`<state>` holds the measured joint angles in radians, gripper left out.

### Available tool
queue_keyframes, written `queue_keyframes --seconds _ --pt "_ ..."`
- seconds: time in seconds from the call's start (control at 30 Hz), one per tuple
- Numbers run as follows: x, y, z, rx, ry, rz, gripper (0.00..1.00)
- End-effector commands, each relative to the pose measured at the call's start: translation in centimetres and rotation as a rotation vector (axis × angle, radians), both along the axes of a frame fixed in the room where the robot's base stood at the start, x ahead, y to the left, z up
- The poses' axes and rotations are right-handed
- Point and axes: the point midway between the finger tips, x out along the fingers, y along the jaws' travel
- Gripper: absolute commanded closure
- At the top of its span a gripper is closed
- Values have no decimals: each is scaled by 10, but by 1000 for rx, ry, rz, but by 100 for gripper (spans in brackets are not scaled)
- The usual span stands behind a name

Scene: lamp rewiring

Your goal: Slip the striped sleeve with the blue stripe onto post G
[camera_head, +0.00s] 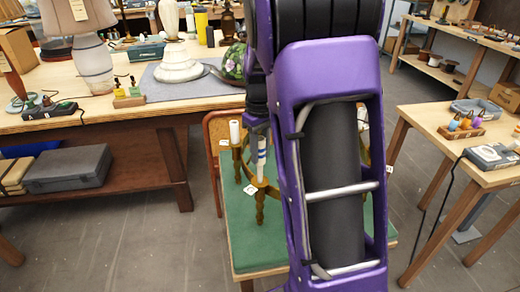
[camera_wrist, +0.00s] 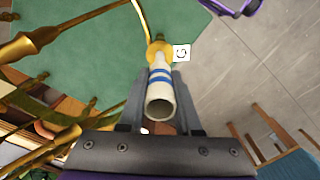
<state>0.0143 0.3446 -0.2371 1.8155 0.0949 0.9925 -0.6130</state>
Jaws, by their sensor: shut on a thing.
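The striped sleeve (camera_wrist: 159,105), a cream tube with blue bands, is held between the fingers of my gripper (camera_wrist: 160,84) in the wrist view. In the head view the sleeve (camera_head: 262,158) stands roughly upright, below my gripper. Its far end is at the brass cup of a post (camera_wrist: 158,50) beside a white tag (camera_wrist: 182,54) that reads G. In the head view the post (camera_head: 260,186) is directly under the sleeve. I cannot tell whether the sleeve is around the post or just above it. My arm hides much of the brass frame.
A plain white sleeve (camera_head: 235,132) stands on a neighbouring post to the left. The brass frame's curved arms (camera_wrist: 35,42) spread over the green mat (camera_head: 240,235). A wooden bench (camera_head: 120,122) with lamps is behind left; a side table (camera_head: 440,125) is at right.

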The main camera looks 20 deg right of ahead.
Motion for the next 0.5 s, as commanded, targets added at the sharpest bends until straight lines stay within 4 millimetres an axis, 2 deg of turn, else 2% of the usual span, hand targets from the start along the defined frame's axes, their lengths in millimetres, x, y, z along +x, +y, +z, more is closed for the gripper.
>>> queue_keyframes --seconds 0.03,0.5 --pt "0 0 -8 0 0 0 100" --pt "0 0 -45 0 -1 0 100"
